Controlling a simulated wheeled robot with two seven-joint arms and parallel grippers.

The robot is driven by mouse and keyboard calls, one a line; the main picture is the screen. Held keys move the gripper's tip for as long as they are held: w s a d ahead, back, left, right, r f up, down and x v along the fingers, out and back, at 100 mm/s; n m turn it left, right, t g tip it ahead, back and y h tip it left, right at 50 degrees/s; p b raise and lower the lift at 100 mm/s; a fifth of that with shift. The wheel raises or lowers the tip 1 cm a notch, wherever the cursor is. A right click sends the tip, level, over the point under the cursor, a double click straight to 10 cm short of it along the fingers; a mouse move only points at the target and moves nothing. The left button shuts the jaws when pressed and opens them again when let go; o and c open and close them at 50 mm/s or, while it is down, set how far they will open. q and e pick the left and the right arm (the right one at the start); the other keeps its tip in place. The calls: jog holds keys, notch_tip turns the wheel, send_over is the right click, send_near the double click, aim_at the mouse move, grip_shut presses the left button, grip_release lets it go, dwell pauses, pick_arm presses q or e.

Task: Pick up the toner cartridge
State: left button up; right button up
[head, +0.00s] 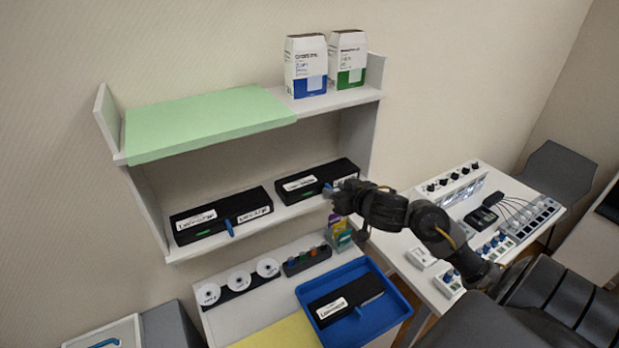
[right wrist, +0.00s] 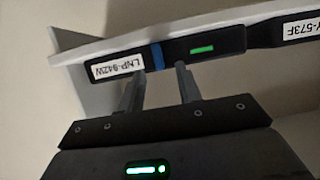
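A black toner cartridge (head: 312,176) with white labels lies on the lower shelf at the right, partly hidden by my right gripper (head: 335,197). In the right wrist view a black cartridge (right wrist: 178,53) shows a label reading LNP-942W, a blue tab and a green strip. The fingers of my right gripper (right wrist: 160,84) are apart and empty, in front of it near the blue tab. Another black cartridge (head: 216,214) lies at the left of the same shelf. A third (head: 350,301) lies in the blue tray (head: 395,325). My left gripper is not in view.
The green-covered upper shelf (head: 200,120) hangs above the cartridges, with two cartons (head: 305,68) at its right. Discs (head: 238,280) and a dark holder (head: 307,261) sit on the table below. A side table (head: 480,205) at the right carries electronic devices.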

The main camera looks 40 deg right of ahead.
aim_at(331, 188)
jog(key=x, duration=0.3)
jog(key=shift+a, duration=0.1)
jog(key=shift+s, duration=0.25)
jog(key=shift+s+r, duration=0.2)
jog(key=shift+s, duration=0.1)
jog(key=shift+c, duration=0.3)
jog(key=shift+s, duration=0.1)
jog(key=shift+c, duration=2.4)
jog(key=shift+w+f, duration=0.1)
jog(key=shift+w, duration=0.15)
grip_shut()
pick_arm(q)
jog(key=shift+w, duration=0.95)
